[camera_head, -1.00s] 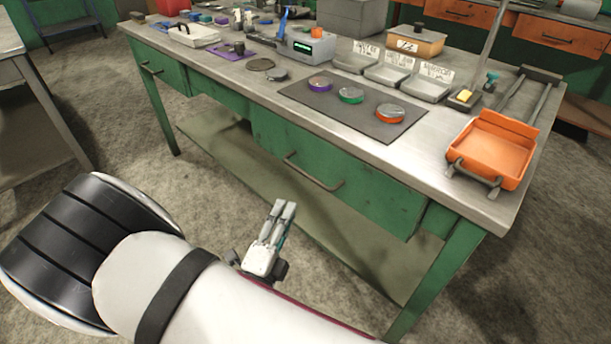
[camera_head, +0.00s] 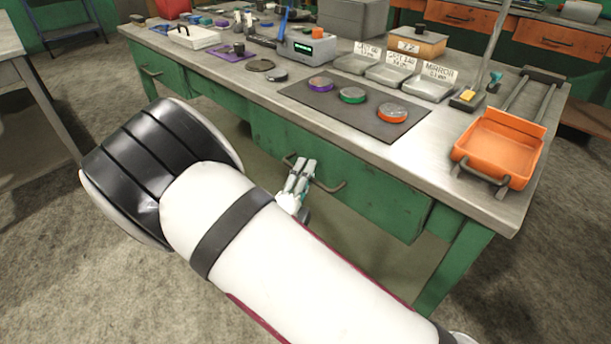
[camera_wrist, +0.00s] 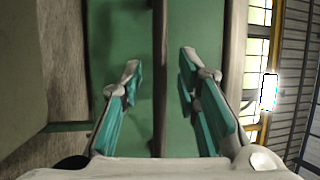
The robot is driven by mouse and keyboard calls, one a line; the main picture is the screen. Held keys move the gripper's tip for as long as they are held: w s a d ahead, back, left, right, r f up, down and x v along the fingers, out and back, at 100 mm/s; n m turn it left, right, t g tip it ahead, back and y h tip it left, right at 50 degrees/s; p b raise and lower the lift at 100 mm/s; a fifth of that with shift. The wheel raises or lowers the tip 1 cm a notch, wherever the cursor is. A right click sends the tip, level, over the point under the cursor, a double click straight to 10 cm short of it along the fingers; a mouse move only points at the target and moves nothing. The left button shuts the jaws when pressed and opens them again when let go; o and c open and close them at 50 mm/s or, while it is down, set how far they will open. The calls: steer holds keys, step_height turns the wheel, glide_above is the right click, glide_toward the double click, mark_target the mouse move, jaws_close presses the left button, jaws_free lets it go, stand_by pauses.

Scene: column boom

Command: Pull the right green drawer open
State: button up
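The right green drawer (camera_head: 375,195) is in the bench front, flush with the frame as far as I can see. Its dark bar handle (camera_head: 332,188) is partly hidden by my gripper (camera_head: 303,168), which is in front of the handle's left part. In the wrist view, my gripper (camera_wrist: 159,66) is open, with one finger on each side of a dark upright bar, which looks like the handle (camera_wrist: 159,110). The green drawer front (camera_wrist: 202,25) lies behind it. I cannot tell whether the fingers touch the bar.
The bench top (camera_head: 430,150) overhangs the drawer and carries a dark mat (camera_head: 340,117) with coloured discs, an orange tray (camera_head: 500,145) and several small items. Another drawer handle (camera_head: 152,70) is at the far left. The floor right of the bench (camera_head: 560,270) is clear.

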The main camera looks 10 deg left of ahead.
jaws_close()
steer(key=s+a+p, duration=0.3)
steer(key=s+a, duration=0.5)
steer(key=s, duration=0.3)
steer(key=s+a+p, duration=0.2)
steer(key=s+a, duration=0.7)
steer(key=s, duration=0.3)
steer(key=shift+a+p, duration=0.3)
steer(key=shift+p, duration=0.1)
steer(key=shift+f, duration=0.1)
jaws_free()
steer(key=shift+w, duration=0.1)
